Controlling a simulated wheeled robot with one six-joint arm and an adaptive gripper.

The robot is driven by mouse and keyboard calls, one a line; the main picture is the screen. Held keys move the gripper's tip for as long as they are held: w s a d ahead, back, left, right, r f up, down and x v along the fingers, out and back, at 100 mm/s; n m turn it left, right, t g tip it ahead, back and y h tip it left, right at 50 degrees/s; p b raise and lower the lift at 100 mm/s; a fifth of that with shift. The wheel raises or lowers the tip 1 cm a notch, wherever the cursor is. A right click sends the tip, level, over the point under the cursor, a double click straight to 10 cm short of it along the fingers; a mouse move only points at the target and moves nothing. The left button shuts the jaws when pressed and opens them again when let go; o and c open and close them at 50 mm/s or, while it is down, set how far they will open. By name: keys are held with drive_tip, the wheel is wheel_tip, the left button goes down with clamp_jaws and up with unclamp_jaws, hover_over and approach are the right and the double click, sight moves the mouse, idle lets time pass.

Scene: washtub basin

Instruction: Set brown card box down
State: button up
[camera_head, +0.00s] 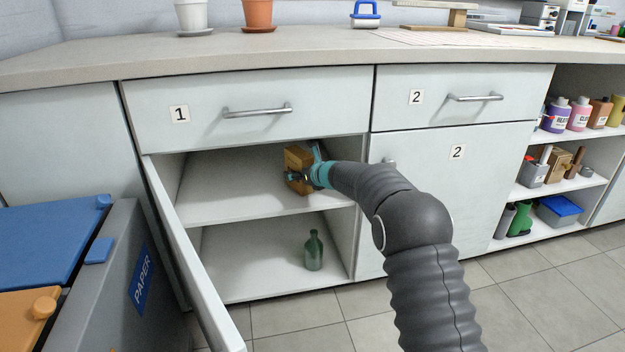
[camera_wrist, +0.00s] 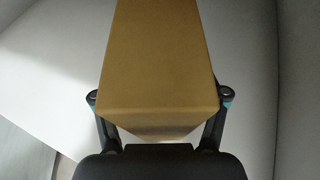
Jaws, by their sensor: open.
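The brown card box (camera_head: 298,170) is on the upper shelf (camera_head: 235,190) of the open cabinet under drawer 1, toward the shelf's right side. In the wrist view the box (camera_wrist: 160,60) fills the middle of the picture. My gripper (camera_head: 299,177) reaches into the cabinet at the box. In the wrist view its fingers (camera_wrist: 160,98) stand open on either side of the near end of the box, the right one close to its side. Whether the box's underside fully touches the shelf is hidden.
A green glass bottle (camera_head: 313,251) stands on the lower shelf. The open cabinet door (camera_head: 190,255) swings out at the left, beside a grey paper bin (camera_head: 110,285). The upper shelf is clear left of the box. Open shelves with bottles (camera_head: 557,115) are at the right.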

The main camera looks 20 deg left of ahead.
drive_tip(key=b+v, duration=0.1)
drive_tip(key=v, duration=0.3)
drive_tip(key=shift+s+d+r, duration=0.15)
drive_tip(key=shift+s+d, duration=0.1)
drive_tip(key=shift+d, duration=0.05)
drive_tip(key=s+d+b, duration=0.1)
drive_tip(key=s+d, duration=0.6)
drive_tip(key=d, duration=0.2)
drive_tip(key=shift+d, duration=0.4)
drive_tip(key=s+d+r+n+g+h, duration=0.1)
drive_tip(key=s+d+r+n, duration=0.4)
drive_tip(key=s+d+n, duration=0.4)
drive_tip(key=s+d+r+n+g+h, duration=0.15)
drive_tip(key=s+d+r+n, duration=0.4)
drive_tip(key=s, duration=0.55)
drive_tip(key=s+d+f+n+h, duration=0.3)
drive_tip(key=s+d+n+h, duration=0.1)
drive_tip(key=s+d, duration=0.6)
drive_tip(key=s+d+f+n+h, duration=0.3)
drive_tip(key=s+d+n, duration=0.3)
drive_tip(key=s+d, duration=0.5)
drive_tip(key=shift+s+d+n+h, duration=0.25)
drive_tip(key=shift+d+n+h, duration=0.1)
drive_tip(key=shift+h, duration=0.3)
